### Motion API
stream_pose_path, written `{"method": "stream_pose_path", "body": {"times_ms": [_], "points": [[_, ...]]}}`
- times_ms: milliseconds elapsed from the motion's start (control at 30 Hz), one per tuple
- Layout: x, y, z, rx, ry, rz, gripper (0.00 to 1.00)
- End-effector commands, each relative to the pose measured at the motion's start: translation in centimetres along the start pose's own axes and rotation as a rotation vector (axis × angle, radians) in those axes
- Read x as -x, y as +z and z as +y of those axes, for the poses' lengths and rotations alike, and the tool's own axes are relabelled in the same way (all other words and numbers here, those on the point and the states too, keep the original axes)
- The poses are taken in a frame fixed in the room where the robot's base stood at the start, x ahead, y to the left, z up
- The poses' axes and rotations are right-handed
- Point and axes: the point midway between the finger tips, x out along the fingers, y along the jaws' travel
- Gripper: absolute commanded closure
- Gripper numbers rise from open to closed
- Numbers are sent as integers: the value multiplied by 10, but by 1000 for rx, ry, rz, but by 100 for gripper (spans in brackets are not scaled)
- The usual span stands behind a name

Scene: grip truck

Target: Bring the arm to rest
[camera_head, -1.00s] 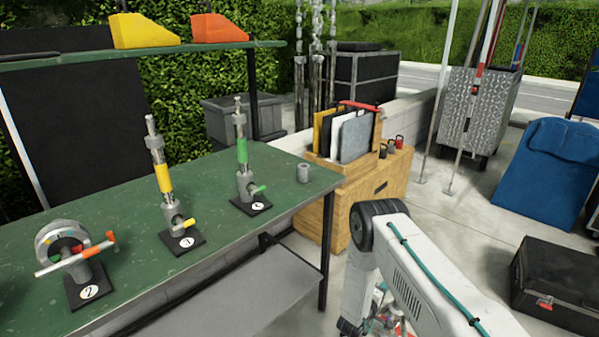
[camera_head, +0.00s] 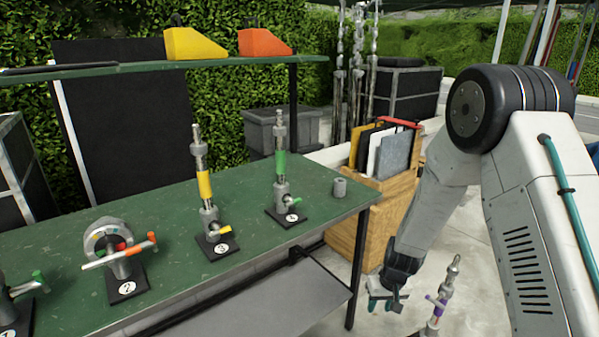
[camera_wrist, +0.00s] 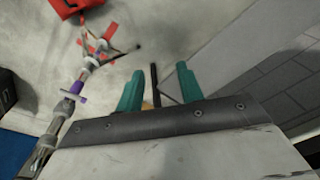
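My arm (camera_head: 535,190) stands raised at the right of the head view, bent at its big black joint. Its forearm hangs down to my gripper (camera_head: 387,296), which is beside the green table's right end and low over the floor. In the wrist view, the two teal fingers of my gripper (camera_wrist: 159,82) stand apart with nothing between them. A metal post with a purple band (camera_head: 441,296) stands just right of the gripper, apart from it as far as I can see. It also shows at the left of the wrist view (camera_wrist: 72,105).
A wooden cabinet (camera_head: 395,210) with upright folders stands behind the gripper. In the wrist view, a red object (camera_wrist: 75,7) lies on the pale floor.

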Motion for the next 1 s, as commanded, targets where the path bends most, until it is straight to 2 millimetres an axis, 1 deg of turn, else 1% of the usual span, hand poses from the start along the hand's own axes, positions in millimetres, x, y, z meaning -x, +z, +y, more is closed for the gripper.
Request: {"method": "stream_pose_path", "body": {"times_ms": [33,67,100,167,200,267,300,367,400,467,500,567,600,667,700,800,900,1000], "points": [[29,6,-6,-9,-19,-22,63],[44,13,-10,-16,-31,-44,63],[63,21,-14,-23,-43,-70,63],[92,35,-19,-34,-56,-107,63],[111,46,-22,-41,-62,-133,63],[139,61,-26,-51,-66,-167,63],[157,72,-28,-56,-66,-189,63],[183,89,-30,-64,-63,-218,63],[199,101,-31,-70,-59,-236,63],[223,119,-32,-77,-49,-261,63],[238,131,-32,-83,-42,-273,63],[260,149,-32,-89,-29,-290,63],[274,162,-32,-92,-19,-299,63],[293,180,-32,-98,-4,-307,63],[304,192,-31,-100,8,-310,63],[331,220,-29,-104,36,-304,63],[353,246,-28,-102,62,-277,63],[370,266,-26,-92,82,-222,63]]}}
